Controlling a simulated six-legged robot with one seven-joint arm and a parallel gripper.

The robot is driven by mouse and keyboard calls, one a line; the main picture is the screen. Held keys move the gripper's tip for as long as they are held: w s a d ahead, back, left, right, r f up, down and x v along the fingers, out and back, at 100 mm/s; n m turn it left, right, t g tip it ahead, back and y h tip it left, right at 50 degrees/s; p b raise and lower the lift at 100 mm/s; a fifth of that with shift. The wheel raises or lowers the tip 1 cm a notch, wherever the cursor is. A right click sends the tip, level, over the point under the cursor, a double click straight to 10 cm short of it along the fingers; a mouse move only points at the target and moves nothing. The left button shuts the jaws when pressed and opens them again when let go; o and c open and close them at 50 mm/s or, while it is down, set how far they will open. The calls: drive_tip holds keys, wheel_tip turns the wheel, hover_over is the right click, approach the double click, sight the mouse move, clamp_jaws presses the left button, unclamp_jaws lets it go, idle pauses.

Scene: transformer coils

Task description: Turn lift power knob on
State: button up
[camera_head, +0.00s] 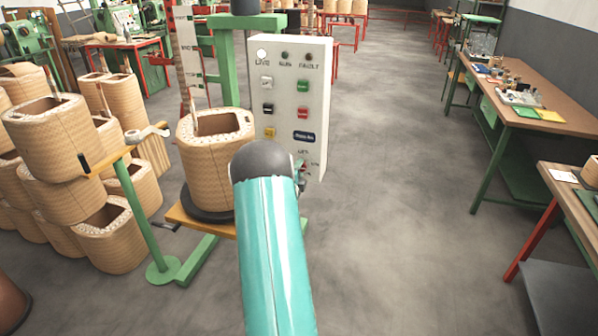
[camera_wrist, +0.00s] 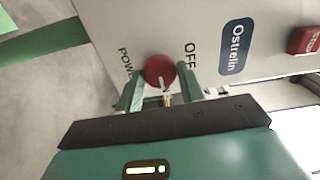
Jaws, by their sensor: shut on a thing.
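The round red knob (camera_wrist: 158,70) sits on the pale control panel (camera_wrist: 212,22), which also shows in the head view (camera_head: 284,88). My gripper (camera_wrist: 160,80) has one green finger on each side of the knob and is shut on it. A small white mark is on the knob's lower part in the wrist view. The lettering "OFF" is to its right, and partly covered lettering starting "POW" is to its left. A white lamp (camera_head: 262,54) is above "LIVE".
A tan coil (camera_head: 205,165) stands on the lift platform left of the panel, beside a green post (camera_head: 228,70). Several coils are stacked at the left. A workbench (camera_head: 560,90) stands at the right. The floor between is clear.

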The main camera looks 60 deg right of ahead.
drive_tip(key=shift+m, duration=0.3)
drive_tip(key=o, duration=1)
drive_tip(key=s+a, duration=0.2)
drive_tip(key=a, duration=1.1)
drive_tip(key=shift+a, duration=0.35)
